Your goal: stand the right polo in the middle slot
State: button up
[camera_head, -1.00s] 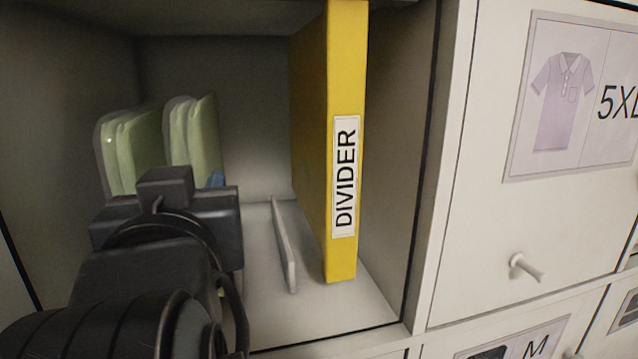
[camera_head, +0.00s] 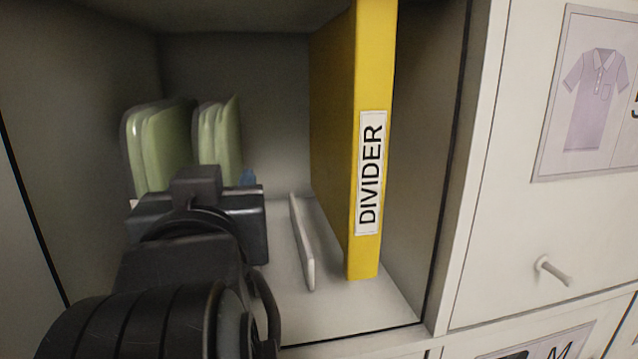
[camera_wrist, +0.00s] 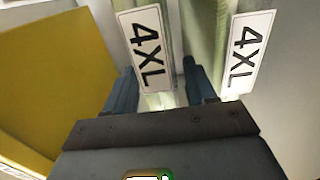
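Two pale green folded polos in clear sleeves stand upright side by side in the cubby, the left polo (camera_head: 160,145) and the right polo (camera_head: 218,135). In the wrist view each carries a 4XL label; the right polo (camera_wrist: 148,50) is the one nearer the yellow divider, and the left polo (camera_wrist: 222,20) is on the other side. My gripper (camera_wrist: 160,85) has its fingers apart, one on each side of the right polo's lower part; a narrow gap seems to show by one finger. In the head view my gripper (camera_head: 248,178) and arm hide the polos' lower parts.
A low white fin (camera_head: 301,240) stands on the cubby floor right of my gripper. Further right is a tall yellow divider (camera_head: 368,90). Bare floor (camera_head: 335,295) shows between them. The cubby's side walls are close, and a drawer front with a knob (camera_head: 552,268) lies to the right.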

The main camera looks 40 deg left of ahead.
jog(key=shift+o, duration=1.1)
jog(key=shift+f, duration=0.1)
